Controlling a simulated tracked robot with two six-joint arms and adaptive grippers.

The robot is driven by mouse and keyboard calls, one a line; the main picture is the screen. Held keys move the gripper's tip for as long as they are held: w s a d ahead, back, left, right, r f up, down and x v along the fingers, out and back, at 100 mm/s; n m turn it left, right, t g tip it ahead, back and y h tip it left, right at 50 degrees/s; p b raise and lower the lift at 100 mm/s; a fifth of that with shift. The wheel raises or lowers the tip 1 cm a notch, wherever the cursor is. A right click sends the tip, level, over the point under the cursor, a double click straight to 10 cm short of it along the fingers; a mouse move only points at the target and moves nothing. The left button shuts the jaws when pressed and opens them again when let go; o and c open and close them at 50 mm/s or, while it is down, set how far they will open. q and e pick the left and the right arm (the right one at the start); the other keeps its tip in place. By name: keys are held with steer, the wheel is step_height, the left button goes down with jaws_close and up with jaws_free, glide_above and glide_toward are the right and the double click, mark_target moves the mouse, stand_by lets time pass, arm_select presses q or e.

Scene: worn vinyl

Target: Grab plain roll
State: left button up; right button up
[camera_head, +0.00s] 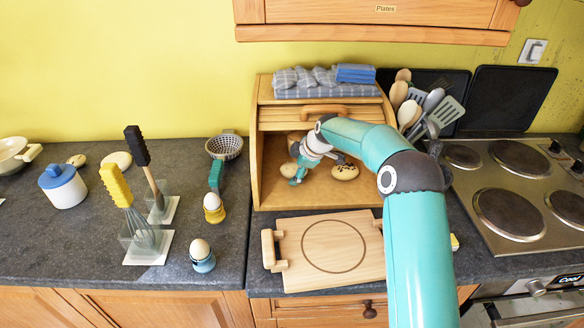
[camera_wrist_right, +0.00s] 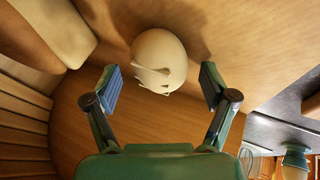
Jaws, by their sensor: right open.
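The plain roll (camera_wrist_right: 160,55) is pale and round, with short slits in its top. In the wrist view it lies ahead of my right gripper (camera_wrist_right: 162,87), between the lines of its two spread fingers, which are open and empty. In the head view the right gripper (camera_head: 298,174) is inside the open wooden bread box (camera_head: 263,165). The roll (camera_head: 288,169) shows there only in part, at the gripper's left. A second roll with dark spots (camera_head: 345,172) sits to the right in the box. My left gripper is out of view.
A wooden board with handles (camera_head: 314,255) lies in front of the box. Egg cups (camera_head: 203,262) and utensil holders (camera_head: 145,243) stand left. The hob (camera_head: 510,213) is right. The box's walls and raised shutter (camera_head: 285,116) surround the gripper closely.

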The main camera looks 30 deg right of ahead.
steer(key=shift+f, duration=0.15)
steer(key=shift+w, duration=0.1)
steer(key=c, duration=1.3)
steer(key=shift+o, duration=0.2)
steer(key=shift+r, duration=0.2)
